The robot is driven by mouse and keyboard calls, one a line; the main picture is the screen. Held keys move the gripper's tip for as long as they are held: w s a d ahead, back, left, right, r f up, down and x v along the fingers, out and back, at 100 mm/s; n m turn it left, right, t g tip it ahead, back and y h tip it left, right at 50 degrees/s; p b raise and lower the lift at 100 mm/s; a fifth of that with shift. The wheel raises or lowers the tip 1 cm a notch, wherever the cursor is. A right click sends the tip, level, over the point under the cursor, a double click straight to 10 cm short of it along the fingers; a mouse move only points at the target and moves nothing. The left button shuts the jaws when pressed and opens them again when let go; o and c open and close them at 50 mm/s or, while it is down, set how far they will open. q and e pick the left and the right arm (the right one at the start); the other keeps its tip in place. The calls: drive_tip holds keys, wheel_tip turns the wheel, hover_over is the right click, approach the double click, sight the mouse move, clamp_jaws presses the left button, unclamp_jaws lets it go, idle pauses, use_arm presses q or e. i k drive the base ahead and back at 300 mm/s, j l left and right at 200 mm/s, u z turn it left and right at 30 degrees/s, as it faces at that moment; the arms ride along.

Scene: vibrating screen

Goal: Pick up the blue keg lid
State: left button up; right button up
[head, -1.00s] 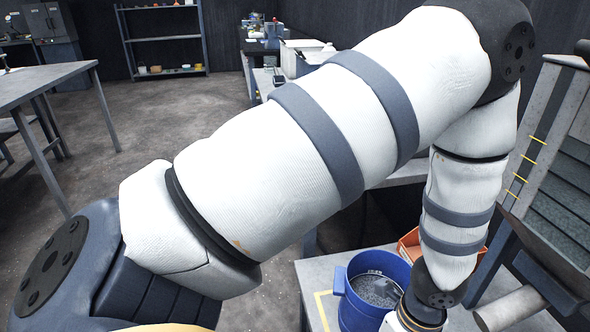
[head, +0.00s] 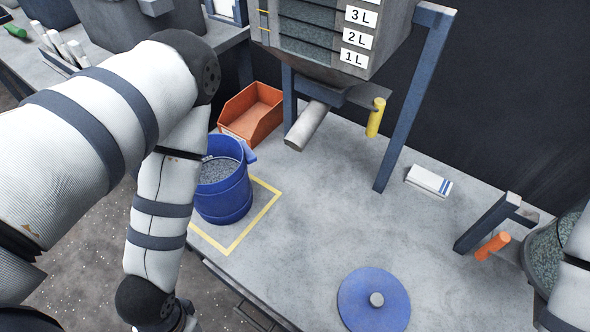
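The blue keg lid (head: 351,310) is a round disc with a grey knob in its centre. It lies flat, knob up, on the grey table (head: 330,225) near the front edge, at the bottom of the head view. The open blue keg (head: 222,197) stands to its upper left, inside a yellow square outline, with grey granules in it. My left arm comes in from the left and its wrist drops past the bottom edge, left of the lid. Part of my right arm shows at the right edge. Both grippers are out of view.
An orange bin (head: 254,116) sits behind the keg, near a grey chute (head: 307,126) below the screen machine. A yellow handle (head: 376,118), a white box (head: 429,181) and an orange handle (head: 493,246) are farther right. Table around the lid is clear.

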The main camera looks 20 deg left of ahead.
sight(370, 299)
drive_tip(key=k+l, duration=0.4)
drive_tip(key=u, duration=1.25)
drive_tip(key=z, duration=1.3)
